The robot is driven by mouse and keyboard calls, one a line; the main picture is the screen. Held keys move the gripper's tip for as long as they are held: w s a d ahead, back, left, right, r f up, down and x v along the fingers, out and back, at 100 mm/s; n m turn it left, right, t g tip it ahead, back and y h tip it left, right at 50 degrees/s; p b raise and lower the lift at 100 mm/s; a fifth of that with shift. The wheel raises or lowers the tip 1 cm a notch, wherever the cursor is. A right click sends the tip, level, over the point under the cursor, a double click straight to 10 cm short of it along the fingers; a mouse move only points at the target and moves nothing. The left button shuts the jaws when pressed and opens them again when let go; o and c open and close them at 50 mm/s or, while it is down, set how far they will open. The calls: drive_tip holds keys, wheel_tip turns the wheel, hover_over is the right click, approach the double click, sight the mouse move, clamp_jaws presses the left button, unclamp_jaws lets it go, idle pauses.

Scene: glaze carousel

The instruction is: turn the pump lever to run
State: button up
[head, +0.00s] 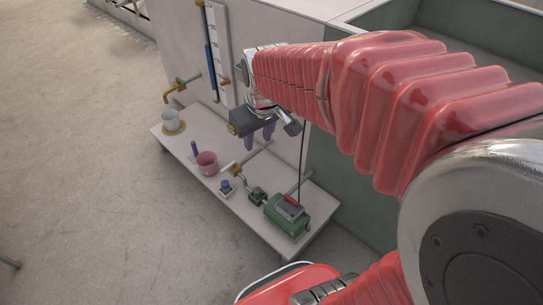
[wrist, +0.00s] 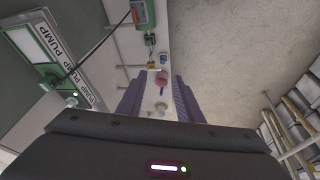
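A green box (head: 288,215) with a red and dark lever-like part (head: 291,203) on top sits at the near right end of the pale shelf; I take it for the pump. Its lever setting cannot be read. In the wrist view the green box (wrist: 145,14) is cut by the top edge.
A brass tap (head: 180,88) and thin cable (head: 303,145) are nearby.

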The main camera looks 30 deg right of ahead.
drive_tip(key=w+d+f+g, duration=0.1)
drive_tip(key=w+d+f, duration=0.5)
drive_tip(key=w+f, duration=0.25)
drive_tip(key=n+g, duration=0.3)
hover_over(294, 201)
wheel_tip(294, 201, down, 35)
drive_tip(key=shift+a+f+y, duration=0.1)
drive_tip(key=shift+y, duration=0.2)
drive_tip(key=shift+f, duration=0.15)
drive_tip(key=shift+f, duration=6.75)
drive_tip(key=shift+c, duration=0.5)
clamp_jaws()
